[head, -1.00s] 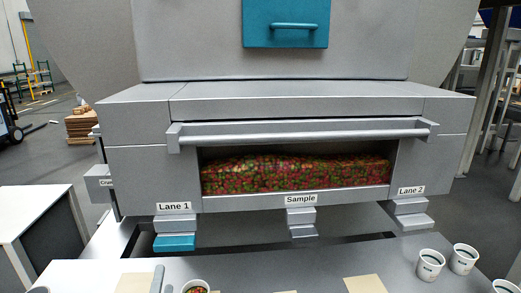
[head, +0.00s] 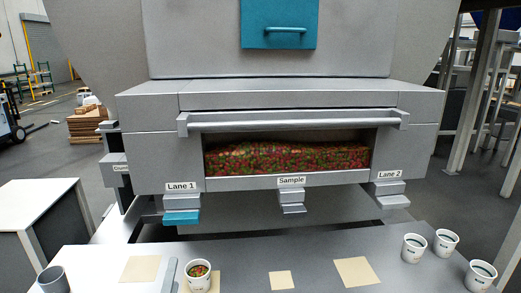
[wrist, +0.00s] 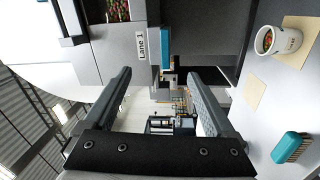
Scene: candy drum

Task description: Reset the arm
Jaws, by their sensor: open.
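My gripper (wrist: 161,75) shows in the wrist view, with its two fingers spread apart and nothing between them. It points past the front of the machine near the Lane 1 label (wrist: 140,44), with the open hall beyond. The arm and gripper do not show in the head view. The grey machine (head: 290,102) fills the middle of the head view, its window full of red and green candy (head: 285,158).
A cup of candy (head: 198,272) stands on the front table (head: 235,268), beside a grey bar (head: 170,276). Several white cups (head: 414,248) stand at right, a grey cup (head: 53,280) at left. Beige squares (head: 357,271) lie between. A teal brush (wrist: 291,147) shows in the wrist view.

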